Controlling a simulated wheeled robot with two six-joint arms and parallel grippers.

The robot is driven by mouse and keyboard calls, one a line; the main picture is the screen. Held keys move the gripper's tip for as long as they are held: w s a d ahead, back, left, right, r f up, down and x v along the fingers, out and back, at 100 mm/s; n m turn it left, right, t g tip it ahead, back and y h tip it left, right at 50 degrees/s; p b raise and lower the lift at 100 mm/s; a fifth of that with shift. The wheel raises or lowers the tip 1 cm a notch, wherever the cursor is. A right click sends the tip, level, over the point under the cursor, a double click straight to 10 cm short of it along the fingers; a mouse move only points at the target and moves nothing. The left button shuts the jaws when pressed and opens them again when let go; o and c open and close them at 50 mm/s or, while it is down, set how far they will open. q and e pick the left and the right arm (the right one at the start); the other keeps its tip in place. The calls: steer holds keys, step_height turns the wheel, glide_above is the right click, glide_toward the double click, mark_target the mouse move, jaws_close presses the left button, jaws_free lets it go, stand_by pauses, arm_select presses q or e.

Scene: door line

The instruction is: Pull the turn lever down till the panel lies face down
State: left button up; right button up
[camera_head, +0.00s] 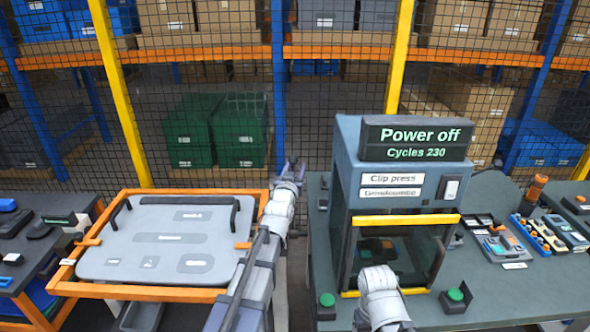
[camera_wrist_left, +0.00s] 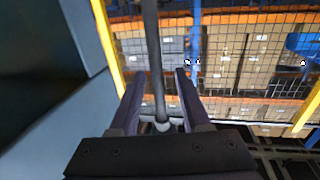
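The grey panel (camera_head: 165,240) lies flat in its orange frame at the left of the head view, with labelled patches and black corner handles on its upper side. My left gripper (camera_head: 292,170) is right of the panel, between it and the press. In the left wrist view, the fingers of this gripper (camera_wrist_left: 160,100) are apart, with a dark rod (camera_wrist_left: 152,60) with a round end between them. The rod looks like the turn lever, but I cannot tell whether the fingers touch it. My right arm shows at the bottom centre; its gripper is not seen.
The clip press (camera_head: 345,190) stands close right of my left gripper, its sign reading "Power off". Green buttons (camera_head: 456,295) sit on its bench. A mesh fence with yellow posts (camera_head: 122,90) closes the back, before racks of boxes. Small parts lie at the right.

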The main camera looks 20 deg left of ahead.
arm_select(q)
jaws_close()
stand_by(1.2)
